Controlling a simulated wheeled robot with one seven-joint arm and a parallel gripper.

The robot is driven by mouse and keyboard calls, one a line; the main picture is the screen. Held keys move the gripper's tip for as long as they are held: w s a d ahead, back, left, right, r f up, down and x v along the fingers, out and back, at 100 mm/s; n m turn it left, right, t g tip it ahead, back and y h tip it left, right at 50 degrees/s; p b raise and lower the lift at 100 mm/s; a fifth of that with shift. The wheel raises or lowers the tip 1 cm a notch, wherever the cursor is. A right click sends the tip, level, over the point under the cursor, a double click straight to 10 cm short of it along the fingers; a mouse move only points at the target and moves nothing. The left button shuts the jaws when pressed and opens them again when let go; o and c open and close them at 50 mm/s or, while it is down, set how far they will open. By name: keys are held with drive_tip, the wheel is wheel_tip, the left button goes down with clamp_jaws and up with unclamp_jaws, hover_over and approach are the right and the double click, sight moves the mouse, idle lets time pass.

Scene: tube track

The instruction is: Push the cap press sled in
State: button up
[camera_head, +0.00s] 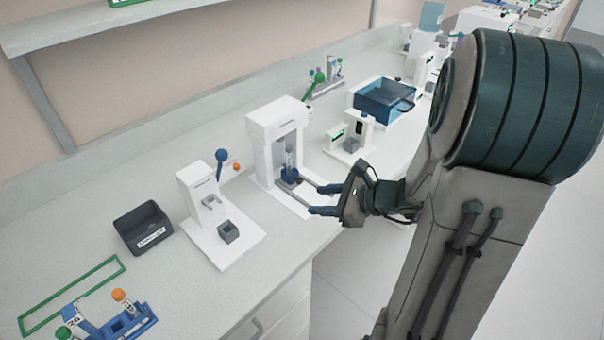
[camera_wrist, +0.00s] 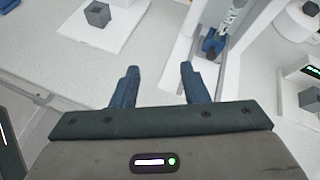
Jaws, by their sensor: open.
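The cap press (camera_head: 276,128) is a tall white frame standing on the bench in the head view. Its sled (camera_head: 290,181) is a small dark blue holder low in the opening, carrying an upright tube (camera_head: 289,158). The sled also shows at the upper right of the wrist view (camera_wrist: 213,45), in a pale channel. My gripper (camera_head: 317,199) is open and empty, its two blue fingers apart, in front of the press at the bench's front side. In the wrist view the fingers (camera_wrist: 158,78) point towards the bench, left of the sled.
A white lever station (camera_head: 205,205) with a grey block stands left of the press. A white device (camera_head: 350,136) and a blue lidded box (camera_head: 383,100) stand to its right. A dark bin (camera_head: 143,229) and a blue tube rack (camera_head: 110,320) are farther left.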

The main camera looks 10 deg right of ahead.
sight(301, 181)
drive_tip(key=w+d+m+t, duration=0.1)
drive_tip(key=d+m, duration=0.1)
drive_tip(key=w+d+f+m+t+h, duration=0.1)
drive_tip(key=d, duration=0.1)
drive_tip(key=w+d+m+t, duration=0.1)
drive_tip(key=d+m, duration=0.1)
drive_tip(key=shift+f+m+h, duration=0.3)
drive_tip(key=shift+f+h, duration=0.1)
drive_tip(key=shift+w, duration=0.15)
drive_tip(key=p+x, duration=0.1)
drive_tip(key=x, duration=1.2)
drive_tip(key=shift+w+a, duration=0.2)
clamp_jaws()
